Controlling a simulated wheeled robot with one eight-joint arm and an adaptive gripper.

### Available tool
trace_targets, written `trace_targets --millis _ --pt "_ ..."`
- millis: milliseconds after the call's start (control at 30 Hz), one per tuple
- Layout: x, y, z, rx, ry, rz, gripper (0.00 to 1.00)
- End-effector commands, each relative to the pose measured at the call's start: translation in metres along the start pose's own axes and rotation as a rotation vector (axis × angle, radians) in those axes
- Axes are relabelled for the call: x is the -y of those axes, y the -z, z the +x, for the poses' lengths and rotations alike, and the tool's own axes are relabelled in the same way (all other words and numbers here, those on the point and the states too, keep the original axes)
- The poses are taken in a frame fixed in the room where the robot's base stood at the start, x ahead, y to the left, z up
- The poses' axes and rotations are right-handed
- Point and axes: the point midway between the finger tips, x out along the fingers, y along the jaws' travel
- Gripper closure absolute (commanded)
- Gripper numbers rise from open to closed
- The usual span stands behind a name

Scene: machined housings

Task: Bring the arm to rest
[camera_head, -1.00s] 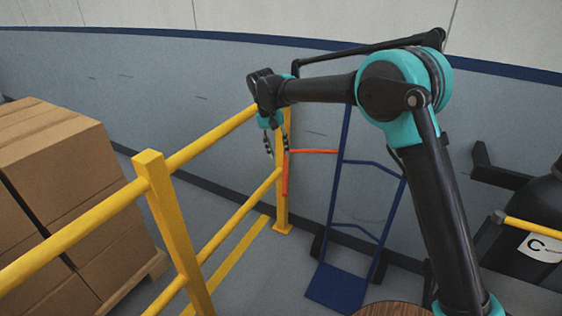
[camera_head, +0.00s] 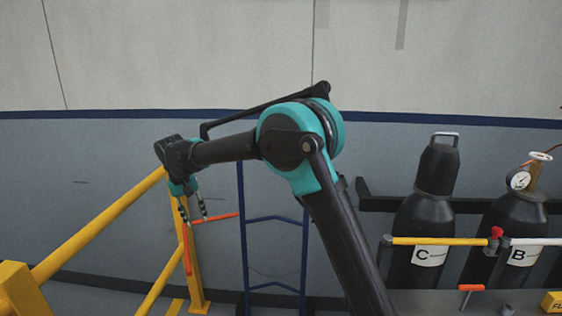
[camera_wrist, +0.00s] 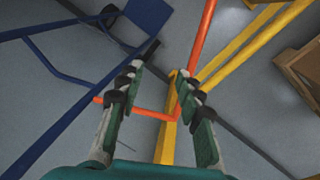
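My arm extends up and to the left in the head view, bent at its teal elbow joint. My gripper (camera_head: 193,220) hangs down at the arm's end, in front of the yellow railing post in that view. In the wrist view my gripper (camera_wrist: 158,82) has its two fingers spread apart, with nothing held between them. An orange-red bar (camera_wrist: 150,111) shows between and beyond the fingers. I cannot tell whether it touches them.
A yellow railing (camera_head: 97,228) runs at the left. A blue hand truck (camera_head: 275,219) stands by the wall behind my arm. Black gas cylinders marked C (camera_head: 420,225) and B (camera_head: 510,222) stand at the right behind a yellow and white bar (camera_head: 440,241).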

Motion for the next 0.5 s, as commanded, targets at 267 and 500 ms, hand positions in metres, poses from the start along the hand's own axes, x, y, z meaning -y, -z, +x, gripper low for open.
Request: trace_targets --millis 267,500 --pt "-0.166 -0.043 0.028 -0.052 0.069 0.109 0.64" --pt "-0.275 -0.120 0.062 -0.116 0.106 0.199 0.64"
